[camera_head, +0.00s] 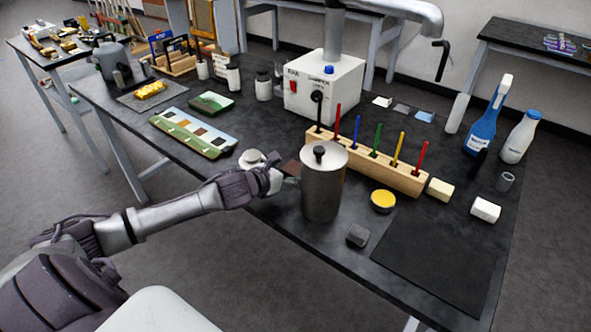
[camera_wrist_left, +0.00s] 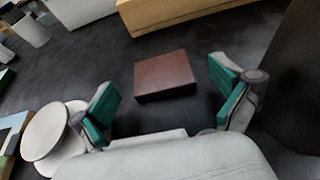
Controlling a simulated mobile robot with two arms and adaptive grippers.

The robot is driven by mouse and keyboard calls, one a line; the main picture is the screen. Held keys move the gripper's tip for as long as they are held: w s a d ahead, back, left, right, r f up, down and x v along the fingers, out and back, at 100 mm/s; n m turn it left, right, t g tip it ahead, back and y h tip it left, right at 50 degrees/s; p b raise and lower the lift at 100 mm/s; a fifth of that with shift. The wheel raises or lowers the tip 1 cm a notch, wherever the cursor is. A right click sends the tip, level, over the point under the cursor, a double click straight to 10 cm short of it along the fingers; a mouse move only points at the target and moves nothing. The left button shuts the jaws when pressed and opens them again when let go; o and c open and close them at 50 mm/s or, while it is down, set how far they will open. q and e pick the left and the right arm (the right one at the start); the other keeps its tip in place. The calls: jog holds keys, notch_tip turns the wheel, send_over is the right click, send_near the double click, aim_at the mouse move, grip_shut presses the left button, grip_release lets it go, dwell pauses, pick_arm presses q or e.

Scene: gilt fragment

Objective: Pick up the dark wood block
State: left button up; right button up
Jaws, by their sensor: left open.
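The dark wood block (camera_wrist_left: 165,76) is a flat reddish-brown block. It lies on the black tabletop, between and just beyond the two teal-padded fingers of my left gripper (camera_wrist_left: 166,92) in the left wrist view. My left gripper is open, with a gap on both sides of the block, and holds nothing. In the head view the block (camera_head: 291,167) shows as a small brown patch by my left gripper (camera_head: 279,177), left of a metal canister. Part of the block is hidden there by the gripper and canister. My right gripper is not in view.
The metal canister (camera_head: 322,190) stands close to my left gripper's right. A wooden rack (camera_head: 375,169) with coloured pegs lies behind. A white round-topped item (camera_wrist_left: 50,131) is close to the left finger. A dark grey block (camera_head: 357,235) sits near the table's front edge.

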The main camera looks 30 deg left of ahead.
aim_at(296, 171)
pick_arm(q)
jog(key=x, duration=0.2)
jog(key=shift+w+f, duration=0.15)
jog(key=shift+w, duration=0.2)
jog(key=shift+s, duration=0.1)
jog(key=c, duration=1.2)
